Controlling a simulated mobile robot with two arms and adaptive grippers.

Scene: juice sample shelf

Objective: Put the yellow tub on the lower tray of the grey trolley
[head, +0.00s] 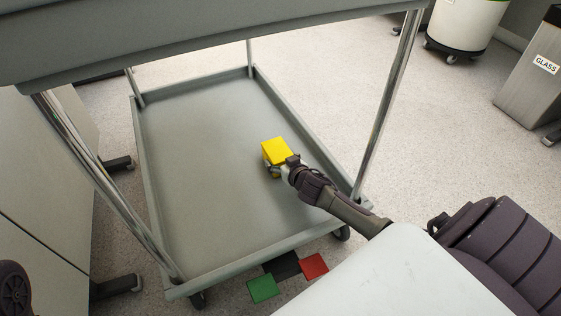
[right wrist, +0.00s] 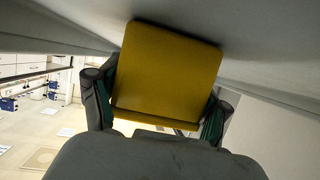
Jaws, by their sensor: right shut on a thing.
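The yellow tub (head: 277,151) is a small yellow box in the head view, over the right half of the trolley's lower tray (head: 190,165). My right gripper (head: 277,168) is shut on it, reaching in from the right between the trolley's posts. In the right wrist view the tub (right wrist: 168,70) fills the space between the two fingers (right wrist: 158,108). Whether the tub touches the tray or hangs just above it I cannot tell. The lower tray is grey with a raised rim and is otherwise empty. My left gripper is not in view.
The trolley's upper tray (head: 200,35) overhangs the lower one. Chrome posts (head: 390,95) stand at the corners. Green (head: 263,288) and red (head: 313,266) squares lie by the near edge. A white bin (head: 463,25) and a GLASS bin (head: 532,80) stand at the right.

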